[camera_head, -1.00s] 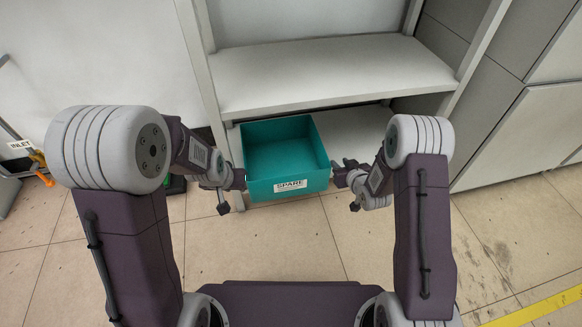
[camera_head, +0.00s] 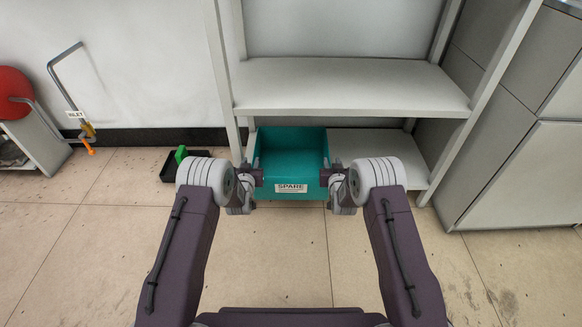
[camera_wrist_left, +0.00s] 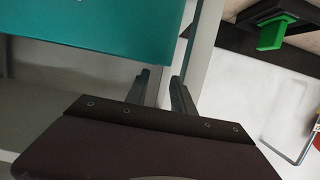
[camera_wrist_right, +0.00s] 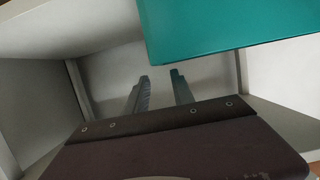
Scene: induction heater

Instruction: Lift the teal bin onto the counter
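The teal bin (camera_head: 292,150) with a white SPARE label sits at the left of the low shelf of a white rack, open side up. My left gripper (camera_head: 258,178) is at the bin's left side near its front, and my right gripper (camera_head: 328,177) is at its right side. In the left wrist view the bin (camera_wrist_left: 95,28) lies beyond the left gripper's fingertips (camera_wrist_left: 161,75), which are apart with nothing between them. In the right wrist view the bin (camera_wrist_right: 235,25) is beyond the right gripper's parted, empty fingertips (camera_wrist_right: 159,74). No counter is clearly identifiable.
An empty upper shelf (camera_head: 350,85) is above the bin. The low shelf (camera_head: 385,150) is clear to the bin's right. A rack post stands left of the bin. Grey cabinets (camera_head: 525,170) are at right. A black tray (camera_head: 185,165) with a green item lies on the floor at left.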

